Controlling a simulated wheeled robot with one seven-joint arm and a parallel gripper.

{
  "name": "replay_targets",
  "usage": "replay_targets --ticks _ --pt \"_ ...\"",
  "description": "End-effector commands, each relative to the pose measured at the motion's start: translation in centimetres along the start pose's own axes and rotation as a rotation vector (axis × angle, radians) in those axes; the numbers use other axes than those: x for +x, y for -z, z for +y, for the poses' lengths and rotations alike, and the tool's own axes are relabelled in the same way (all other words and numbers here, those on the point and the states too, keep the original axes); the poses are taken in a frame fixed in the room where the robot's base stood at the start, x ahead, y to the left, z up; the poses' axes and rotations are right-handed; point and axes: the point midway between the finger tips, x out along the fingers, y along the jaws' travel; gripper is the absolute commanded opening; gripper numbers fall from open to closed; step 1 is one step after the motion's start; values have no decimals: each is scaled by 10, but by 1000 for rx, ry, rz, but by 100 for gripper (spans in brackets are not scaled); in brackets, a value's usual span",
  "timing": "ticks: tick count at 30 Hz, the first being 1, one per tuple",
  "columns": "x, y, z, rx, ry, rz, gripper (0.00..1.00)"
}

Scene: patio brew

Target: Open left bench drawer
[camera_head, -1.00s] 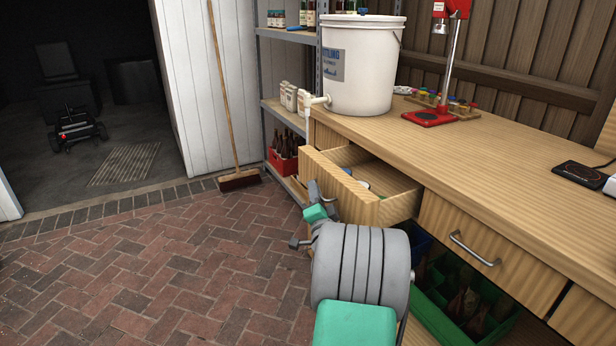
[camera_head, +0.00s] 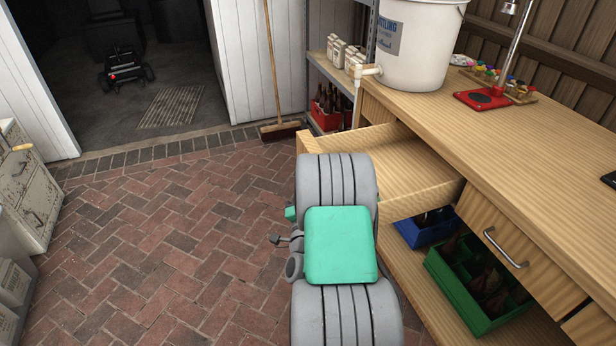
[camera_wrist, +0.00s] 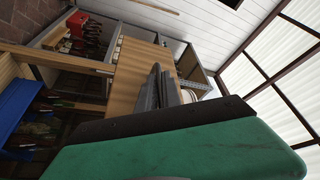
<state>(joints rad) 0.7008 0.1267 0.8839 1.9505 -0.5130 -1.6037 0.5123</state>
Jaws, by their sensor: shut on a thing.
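The left bench drawer (camera_head: 418,186) stands well out from the wooden bench (camera_head: 540,135) in the head view. The visible part of its inside is bare wood. My arm covers much of its front there and hides my gripper's fingers. In the wrist view, my gripper (camera_wrist: 160,92) has its dark fingers close together against the wooden drawer front (camera_wrist: 130,72). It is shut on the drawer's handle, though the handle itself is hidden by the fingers.
A closed drawer (camera_head: 478,222) with a metal handle is to the right. Below are a blue crate (camera_head: 428,230) and a green crate (camera_head: 468,302) of bottles. A white bucket (camera_head: 420,50) stands on the bench. A worn cabinet (camera_head: 28,190) is at left. The brick floor (camera_head: 170,260) between is clear.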

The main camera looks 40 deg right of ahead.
Motion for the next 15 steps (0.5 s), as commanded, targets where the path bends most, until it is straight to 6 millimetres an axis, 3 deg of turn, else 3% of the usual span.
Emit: replay_targets --ticks 8,9,12,15 --pt "1 2 2 0 -2 3 0" --pt "1 2 2 0 -2 3 11" --pt "1 2 2 0 -2 3 18" --pt "1 1 1 0 -1 2 18"
